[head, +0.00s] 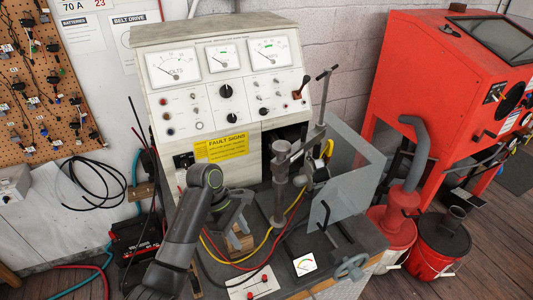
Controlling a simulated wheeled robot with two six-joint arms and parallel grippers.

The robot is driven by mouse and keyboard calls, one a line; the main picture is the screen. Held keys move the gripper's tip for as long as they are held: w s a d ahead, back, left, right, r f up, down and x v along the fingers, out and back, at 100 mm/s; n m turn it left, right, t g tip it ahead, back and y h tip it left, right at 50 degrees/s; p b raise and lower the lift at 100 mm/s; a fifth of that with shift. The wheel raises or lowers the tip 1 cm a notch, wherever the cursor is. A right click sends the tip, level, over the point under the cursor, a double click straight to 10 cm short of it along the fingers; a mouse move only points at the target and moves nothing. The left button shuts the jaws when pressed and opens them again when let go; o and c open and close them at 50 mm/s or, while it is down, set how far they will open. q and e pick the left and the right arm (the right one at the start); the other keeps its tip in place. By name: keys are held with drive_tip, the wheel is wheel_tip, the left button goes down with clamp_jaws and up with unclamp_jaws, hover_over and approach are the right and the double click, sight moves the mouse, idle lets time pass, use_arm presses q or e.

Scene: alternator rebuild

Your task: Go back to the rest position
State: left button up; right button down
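My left arm comes in from the bottom left and bends over the front of the test bench (215,85). My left gripper (238,233) points down over the left part of the bench top. My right gripper is not in view.
A clamp post (281,185) stands right of my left gripper, with red and yellow cables looping in front. A grey guard (345,185) and handwheel (351,266) are further right. A red cabinet (440,80) and red buckets (440,245) stand at right.

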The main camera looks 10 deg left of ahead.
use_arm(q)
drive_tip(key=shift+s+f, duration=0.1)
drive_tip(key=s+a+f+m+t+y, duration=0.1)
drive_tip(key=s+a+f+m, duration=0.35)
drive_tip(key=s, duration=0.25)
drive_tip(key=s+a+r+m+t+y, duration=0.1)
drive_tip(key=s+a+m+y, duration=0.2)
drive_tip(key=s, duration=0.4)
drive_tip(key=s+a+m+t+y, duration=0.1)
drive_tip(key=s+a+m, duration=0.25)
drive_tip(key=s, duration=0.35)
drive_tip(key=s+a+r+m+t+y, duration=0.1)
drive_tip(key=s+a+m, duration=0.25)
drive_tip(key=s, duration=0.35)
wheel_tip(320, 180, down, 34)
drive_tip(key=a+b, duration=0.1)
drive_tip(key=b, duration=0.7)
drive_tip(key=s+f+g+b, duration=0.1)
drive_tip(key=s+f+b, duration=0.1)
drive_tip(key=s+f, duration=0.5)
drive_tip(key=s+d+f+g+b, duration=0.1)
drive_tip(key=s+f+b, duration=0.2)
drive_tip(key=s+f, duration=0.4)
drive_tip(key=shift+s+f+m, duration=0.35)
drive_tip(key=shift+s+f, duration=0.05)
drive_tip(key=shift+f, duration=2.9)
